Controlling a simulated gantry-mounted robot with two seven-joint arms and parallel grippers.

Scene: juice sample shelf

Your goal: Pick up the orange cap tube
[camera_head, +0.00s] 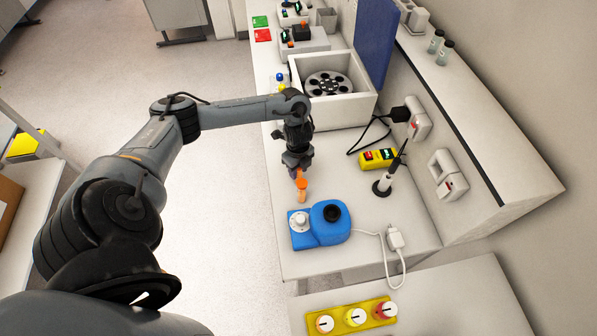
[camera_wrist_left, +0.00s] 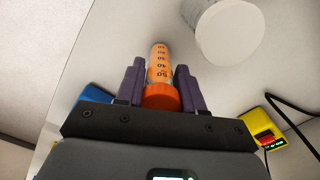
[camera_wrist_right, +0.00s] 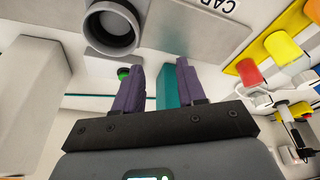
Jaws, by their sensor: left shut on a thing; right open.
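The orange cap tube (camera_head: 302,188) shows in the head view just below my left gripper (camera_head: 297,172), above the bench between the white box and the blue device. In the left wrist view the tube's orange cap (camera_wrist_left: 161,97) sits between the purple fingers of my left gripper (camera_wrist_left: 158,74). Its clear body with an orange scale and dark numbers points away from the palm. The left gripper is shut on it. My right gripper (camera_wrist_right: 160,66) shows only in the right wrist view. Its fingers are apart with nothing held between them; a teal surface shows behind.
A blue device (camera_head: 330,224) stands on the bench close to the tube. A yellow block (camera_head: 378,160) and a pipette stand (camera_head: 383,187) are to the right.

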